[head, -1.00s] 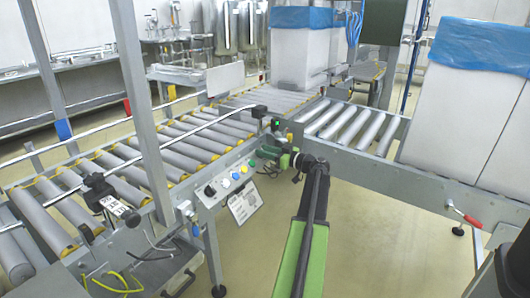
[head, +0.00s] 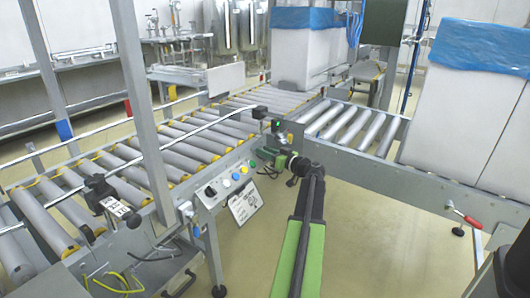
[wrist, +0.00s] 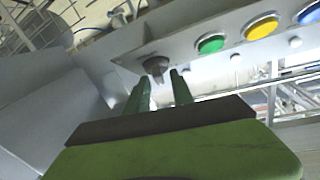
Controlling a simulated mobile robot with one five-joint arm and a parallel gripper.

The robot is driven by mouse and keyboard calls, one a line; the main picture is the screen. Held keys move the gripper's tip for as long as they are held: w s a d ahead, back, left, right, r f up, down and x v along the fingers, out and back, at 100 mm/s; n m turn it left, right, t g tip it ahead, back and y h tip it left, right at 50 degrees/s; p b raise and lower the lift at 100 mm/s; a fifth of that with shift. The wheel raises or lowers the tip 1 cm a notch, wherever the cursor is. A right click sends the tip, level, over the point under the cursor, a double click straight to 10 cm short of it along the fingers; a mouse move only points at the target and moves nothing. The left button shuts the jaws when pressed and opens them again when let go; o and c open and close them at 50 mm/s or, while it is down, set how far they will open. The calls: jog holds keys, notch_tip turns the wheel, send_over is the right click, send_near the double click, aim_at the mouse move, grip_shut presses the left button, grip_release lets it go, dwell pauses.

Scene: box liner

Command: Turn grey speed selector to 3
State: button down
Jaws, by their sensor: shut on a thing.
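The grey speed selector (wrist: 156,67) is a small knob on the grey control panel (wrist: 222,22), left of the green button in the wrist view. My gripper (wrist: 160,78) has its two green fingers at either side of the knob, shut on it. In the head view my gripper (head: 265,154) is at the far end of the button row, and it hides the selector. No scale marks or pointer position can be read.
Next to the selector are a green button (wrist: 211,44), a yellow button (wrist: 262,27) and a blue button (wrist: 310,12). A black knob (head: 210,191) is at the panel's near end. A hanging sheet (head: 244,203) is below. Roller conveyors (head: 190,140) stand behind; open floor lies right.

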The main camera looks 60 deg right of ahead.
jog(key=m+g+h+p, duration=0.1)
jog(key=m+h, duration=0.1)
jog(key=m+g+h, duration=0.1)
jog(key=m, duration=0.2)
jog(key=shift+a+r+m+h+p, duration=0.2)
jog(key=shift+m+h+p, duration=0.1)
jog(key=shift+h+p, duration=0.1)
jog(key=shift+f+m+g+h+p, duration=0.15)
jog(key=shift+m+g+h+p, duration=0.5)
jog(key=shift+m, duration=0.65)
jog(key=shift+g, duration=0.25)
jog(key=c, duration=1.5)
grip_release()
jog(key=shift+d, duration=0.1)
